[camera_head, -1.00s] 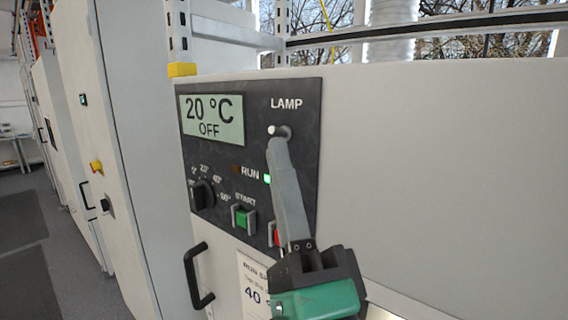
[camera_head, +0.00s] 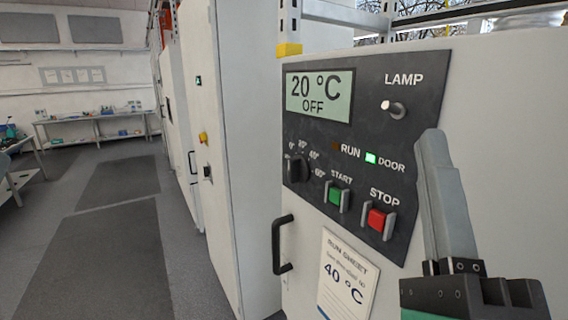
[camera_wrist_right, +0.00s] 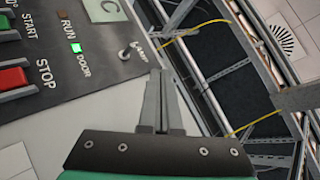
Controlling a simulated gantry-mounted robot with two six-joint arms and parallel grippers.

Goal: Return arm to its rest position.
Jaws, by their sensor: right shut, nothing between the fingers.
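My right gripper (camera_head: 436,142) is shut and empty in the head view, in front of the chamber's white front, to the right of the control panel (camera_head: 300,222). It also shows in the right wrist view (camera_wrist_right: 160,75), its grey fingers together. The lamp toggle (camera_head: 394,109) sits at the panel's upper right, apart from the fingertips. The display (camera_head: 320,96) reads 20 °C OFF. The green DOOR light (camera_head: 371,158) is lit and the RUN light is dark. My left gripper is not in view.
The dial (camera_head: 297,168), green START button (camera_head: 340,197) and red STOP button (camera_head: 381,218) are on the panel. A black door handle (camera_head: 282,245) and a run sheet (camera_head: 346,275) reading 40 °C are below. Open floor (camera_head: 110,225) lies left, with benches behind.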

